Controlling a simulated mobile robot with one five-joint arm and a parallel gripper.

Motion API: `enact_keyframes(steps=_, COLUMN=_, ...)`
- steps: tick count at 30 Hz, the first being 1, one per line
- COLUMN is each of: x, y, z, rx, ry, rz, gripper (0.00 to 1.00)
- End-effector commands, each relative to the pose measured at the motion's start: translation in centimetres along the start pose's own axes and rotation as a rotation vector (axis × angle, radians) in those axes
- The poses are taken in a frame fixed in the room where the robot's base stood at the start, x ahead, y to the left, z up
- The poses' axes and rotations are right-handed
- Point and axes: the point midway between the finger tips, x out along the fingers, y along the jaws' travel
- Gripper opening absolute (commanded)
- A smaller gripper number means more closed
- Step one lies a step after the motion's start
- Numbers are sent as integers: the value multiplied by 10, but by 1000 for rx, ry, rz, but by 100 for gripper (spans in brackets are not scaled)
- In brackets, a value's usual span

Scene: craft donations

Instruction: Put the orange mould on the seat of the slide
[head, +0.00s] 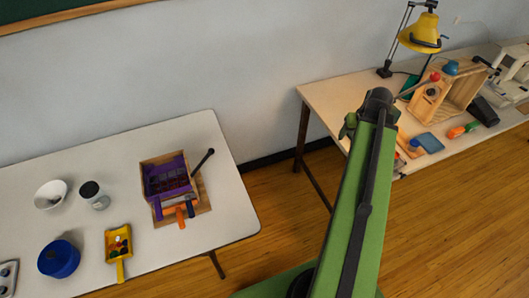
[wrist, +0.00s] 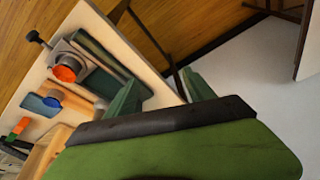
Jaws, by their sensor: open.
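My gripper (wrist: 162,92) is open in the wrist view, its two dark green fingers apart with nothing between them. Past the left finger, an orange round piece (wrist: 66,73), perhaps the orange mould, sits at a grey round fitting near the table edge. This fitting, with a black knob (wrist: 34,37), may be part of the slide; I cannot tell where its seat is. A blue piece with some orange (wrist: 54,97) is close by on a blue pad (wrist: 40,105). In the head view my arm hides part of this area.
The right table (head: 330,93) holds a yellow lamp (head: 422,35), a wooden crate (head: 455,92) and an orange-green item (head: 462,130). The left table (head: 140,145) holds a purple box (head: 167,176), a blue pot (head: 59,259) and a yellow scoop (head: 118,243). Floor (head: 270,195) shows between the tables.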

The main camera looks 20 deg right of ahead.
Motion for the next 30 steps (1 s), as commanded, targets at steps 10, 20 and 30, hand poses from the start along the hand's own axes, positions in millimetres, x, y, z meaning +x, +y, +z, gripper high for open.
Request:
enact_keyframes(steps=10, x=10, y=-316, z=52, rx=-312, ry=-236, rz=-44, gripper=62)
enact_keyframes(steps=20, x=-1, y=-404, z=103, rx=-409, ry=-301, rz=-12, gripper=62)
enact_keyframes(steps=30, x=-1, y=-403, z=102, rx=-408, ry=-300, rz=-13, gripper=62)
